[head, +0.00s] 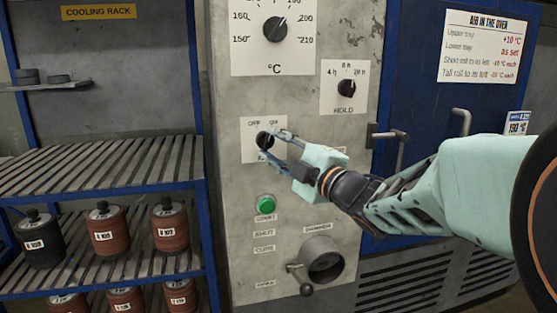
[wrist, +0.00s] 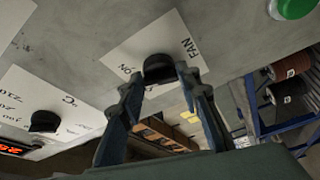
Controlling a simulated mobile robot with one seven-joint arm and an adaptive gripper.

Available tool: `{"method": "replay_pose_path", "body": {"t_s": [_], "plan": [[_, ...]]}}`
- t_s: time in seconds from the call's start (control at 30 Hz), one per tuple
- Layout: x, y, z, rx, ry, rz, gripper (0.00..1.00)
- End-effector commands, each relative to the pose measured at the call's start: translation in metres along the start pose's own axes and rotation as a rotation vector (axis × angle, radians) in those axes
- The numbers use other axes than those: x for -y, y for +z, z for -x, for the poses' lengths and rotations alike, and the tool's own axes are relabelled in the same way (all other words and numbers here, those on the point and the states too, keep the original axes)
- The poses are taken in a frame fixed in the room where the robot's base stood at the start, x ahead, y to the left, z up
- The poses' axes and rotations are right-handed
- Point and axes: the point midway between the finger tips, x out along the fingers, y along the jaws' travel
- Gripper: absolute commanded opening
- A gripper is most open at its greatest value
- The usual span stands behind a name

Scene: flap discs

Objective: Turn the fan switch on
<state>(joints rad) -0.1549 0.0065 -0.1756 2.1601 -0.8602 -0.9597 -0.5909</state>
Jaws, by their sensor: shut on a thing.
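The fan switch (head: 264,140) is a black knob on a white plate marked OFF and ON, on the grey control panel. In the wrist view the same fan switch (wrist: 158,68) sits on its plate, with FAN printed beside it. My gripper (head: 272,143) is at the knob, with its fingers on either side of it. In the wrist view my gripper (wrist: 158,78) is shut on the knob, which shows between the fingertips. The fingers partly hide the knob and plate in the head view, so I cannot tell exactly where its pointer stands.
Above are the temperature knob (head: 277,29) and the HOLD knob (head: 347,88). Below are a green button (head: 265,203) and a round damper with a lever (head: 324,261). A blue oven door (head: 418,60) with handles is at right. A cooling rack (head: 100,165) stands at left.

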Motion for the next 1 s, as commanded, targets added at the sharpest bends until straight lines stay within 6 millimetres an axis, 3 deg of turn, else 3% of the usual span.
{"method": "replay_pose_path", "body": {"t_s": [0.4,0.97,1.0], "plan": [[0.0031,-0.0007,-0.0003,-0.002,0.075,-0.179,0.07],[0.0012,-0.0016,-0.0008,-0.002,0.086,-0.206,0.07],[0.0012,-0.0016,-0.0008,-0.002,0.086,-0.206,0.34]]}}
